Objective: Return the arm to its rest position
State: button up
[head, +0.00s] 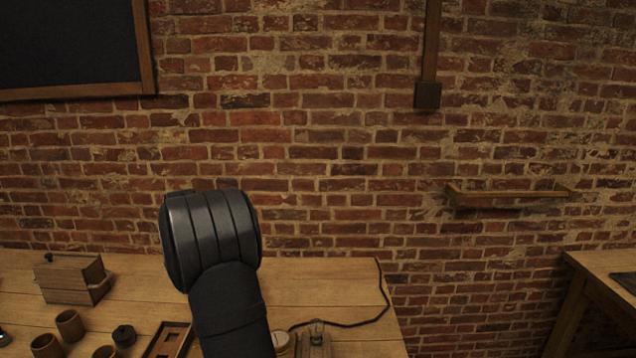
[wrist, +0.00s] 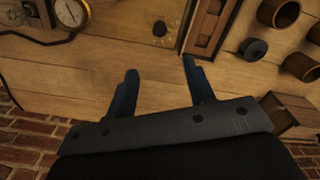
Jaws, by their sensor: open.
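My gripper (wrist: 160,75) shows in the wrist view, with its two dark fingers spread apart and nothing between them. It is open and empty above the wooden tabletop (wrist: 150,130). In the head view my arm rises over the table (head: 320,275), and the gripper itself cannot be made out there. Beyond the fingers in the wrist view lie a small dark round piece (wrist: 160,28) and a wooden tray with compartments (wrist: 205,28).
Several brown jars (head: 70,324), a dark lid-like piece (head: 124,335) and a wooden box (head: 70,276) stand at the table's left. A black cable (head: 384,290) runs along its right end. A round gauge (wrist: 70,13) shows in the wrist view. A brick wall (head: 330,170) stands behind.

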notch_tip(320, 180, down, 17)
jog(key=shift+f, duration=0.15)
jog(key=shift+r+n, duration=0.2)
jog(key=shift+n, duration=0.7)
jog(key=n, duration=0.4)
notch_tip(320, 180, up, 15)
notch_tip(320, 180, down, 15)
jog(key=shift+f, duration=0.2)
jog(key=shift+r+m, duration=0.15)
jog(key=shift+m, duration=1.25)
